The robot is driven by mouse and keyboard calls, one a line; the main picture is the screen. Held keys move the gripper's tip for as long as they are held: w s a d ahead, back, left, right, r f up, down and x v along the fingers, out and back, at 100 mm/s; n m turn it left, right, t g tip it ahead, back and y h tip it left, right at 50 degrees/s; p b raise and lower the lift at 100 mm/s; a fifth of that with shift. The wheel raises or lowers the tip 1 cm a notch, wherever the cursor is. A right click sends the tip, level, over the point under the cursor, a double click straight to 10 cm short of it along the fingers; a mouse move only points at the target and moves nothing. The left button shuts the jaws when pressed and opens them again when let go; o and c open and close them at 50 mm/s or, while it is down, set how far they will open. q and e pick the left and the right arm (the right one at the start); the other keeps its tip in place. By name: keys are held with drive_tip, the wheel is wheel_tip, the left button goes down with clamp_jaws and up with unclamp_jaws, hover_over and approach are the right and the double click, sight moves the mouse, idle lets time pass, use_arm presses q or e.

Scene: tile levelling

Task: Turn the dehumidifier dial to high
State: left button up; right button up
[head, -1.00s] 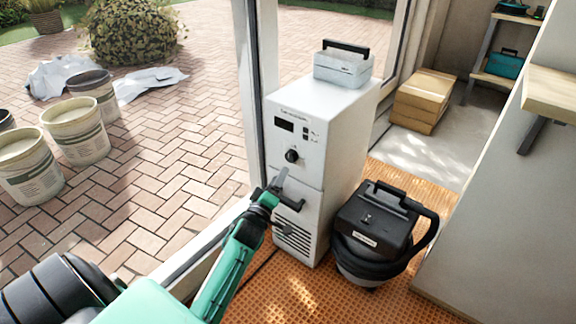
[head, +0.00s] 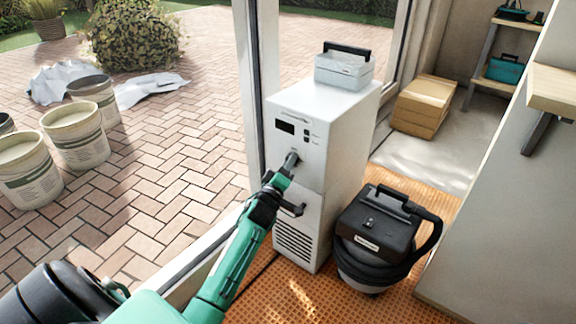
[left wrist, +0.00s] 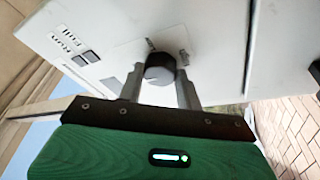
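The white dehumidifier (head: 320,128) stands upright by the door frame, with a dark display and small buttons on its front. My left gripper (head: 291,160) is at the front panel over the dial. In the left wrist view its two fingers (left wrist: 160,74) stand one on each side of the dial, with a narrow gap seeming to show at each side. I cannot make out the dial's pointer. My right gripper is not in view.
A light toolbox (head: 343,69) sits on top of the dehumidifier. A black vacuum (head: 378,232) stands close on its right. A dark handle (head: 292,209) sticks out below the dial. Cardboard boxes (head: 423,106) and a wall (head: 505,190) lie to the right.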

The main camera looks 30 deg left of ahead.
use_arm(q)
drive_tip(key=c, duration=0.4)
